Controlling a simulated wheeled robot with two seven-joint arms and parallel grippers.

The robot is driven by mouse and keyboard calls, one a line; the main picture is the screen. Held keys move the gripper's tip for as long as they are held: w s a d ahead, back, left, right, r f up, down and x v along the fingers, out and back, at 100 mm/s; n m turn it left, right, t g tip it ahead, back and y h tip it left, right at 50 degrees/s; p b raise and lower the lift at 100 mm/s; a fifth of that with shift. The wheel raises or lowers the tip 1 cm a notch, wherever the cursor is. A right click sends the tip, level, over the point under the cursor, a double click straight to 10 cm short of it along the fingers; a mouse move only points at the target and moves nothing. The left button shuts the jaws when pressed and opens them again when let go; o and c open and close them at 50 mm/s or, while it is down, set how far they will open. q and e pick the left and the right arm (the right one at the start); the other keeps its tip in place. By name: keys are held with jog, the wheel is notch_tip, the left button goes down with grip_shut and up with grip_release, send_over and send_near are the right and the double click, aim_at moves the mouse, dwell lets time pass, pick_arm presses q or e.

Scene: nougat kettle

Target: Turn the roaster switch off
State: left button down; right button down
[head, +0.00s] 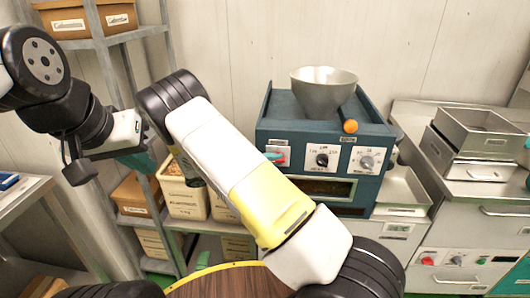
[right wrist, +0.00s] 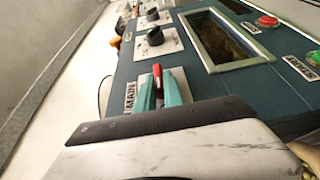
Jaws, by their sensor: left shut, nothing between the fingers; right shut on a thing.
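The blue roaster (head: 327,132) stands on a shelf with a front panel. Its red switch (right wrist: 157,72), labelled MAIN, shows in the right wrist view. The teal fingers of my right gripper (right wrist: 159,90) are shut on it, one on each side. In the head view the right gripper's fingertip (head: 272,156) is at the panel's left end, beside the switch (head: 281,158); the rest of that gripper is mostly hidden by my arm. My left gripper (head: 146,160) is shut and empty at the left, partly hidden behind my right arm, away from the roaster.
A metal bowl (head: 323,92) and an orange-ended handle (head: 350,126) are on the roaster's top. Boxes (head: 182,188) fill the rack at left. Metal trays (head: 478,130) stand on the right counter.

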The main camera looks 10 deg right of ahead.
dwell(0.4)
jog(key=c, duration=1.5)
grip_release()
jog(key=shift+o, duration=0.2)
